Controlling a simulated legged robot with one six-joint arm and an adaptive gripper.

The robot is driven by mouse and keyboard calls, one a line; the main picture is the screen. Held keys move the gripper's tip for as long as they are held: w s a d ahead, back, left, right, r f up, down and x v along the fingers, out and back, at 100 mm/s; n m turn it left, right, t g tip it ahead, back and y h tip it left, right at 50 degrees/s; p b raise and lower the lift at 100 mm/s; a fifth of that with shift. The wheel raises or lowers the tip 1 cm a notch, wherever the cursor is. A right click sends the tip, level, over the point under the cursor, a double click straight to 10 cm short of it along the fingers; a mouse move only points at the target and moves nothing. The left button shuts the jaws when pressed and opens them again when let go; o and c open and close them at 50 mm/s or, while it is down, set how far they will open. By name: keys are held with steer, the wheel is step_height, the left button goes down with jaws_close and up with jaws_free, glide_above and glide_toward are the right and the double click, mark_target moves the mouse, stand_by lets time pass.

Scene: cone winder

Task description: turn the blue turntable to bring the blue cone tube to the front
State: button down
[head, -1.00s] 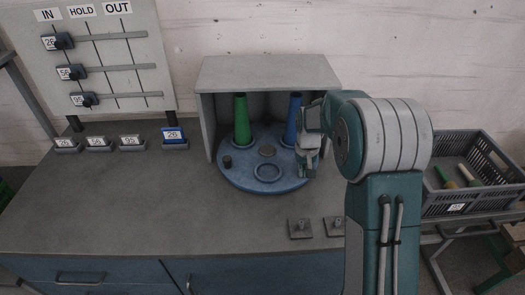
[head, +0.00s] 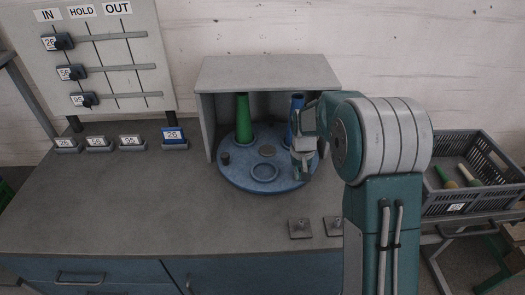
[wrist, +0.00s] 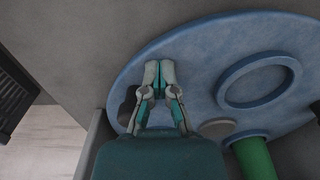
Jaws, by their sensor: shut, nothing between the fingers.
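The blue turntable (head: 243,181) sits in an open-fronted grey housing on the bench. The blue cone tube (head: 297,104) stands upright at its back right, partly hidden by my gripper. A green cone tube (head: 243,119) stands at the back left; its side also shows in the wrist view (wrist: 255,160). An empty ring (head: 265,172) is at the front. A dark peg (head: 225,158) stands at the left. My gripper (wrist: 158,66) is shut and empty over the turntable's right part. A dark shape (wrist: 127,105) beside the fingers is partly hidden; I cannot tell what it is.
The housing (head: 268,73) has a roof and side walls close around the turntable. Two small metal fittings (head: 300,228) lie on the bench at front right. Number blocks (head: 173,138) stand at left. A grey crate (head: 480,146) is at right. The bench's front left is clear.

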mark_target(274, 188)
steer(key=shift+s+a+f, duration=0.3)
steer(key=shift+s+a, duration=0.35)
steer(key=shift+a, duration=0.2)
steer(key=shift+s+a, duration=0.3)
steer(key=shift+a, duration=0.4)
steer(key=shift+s+a, duration=0.3)
steer(key=shift+a, duration=0.35)
steer(key=shift+s+a, duration=0.15)
steer(key=shift+a, duration=0.65)
steer(key=shift+s+a, duration=0.1)
steer(key=shift+a, duration=0.7)
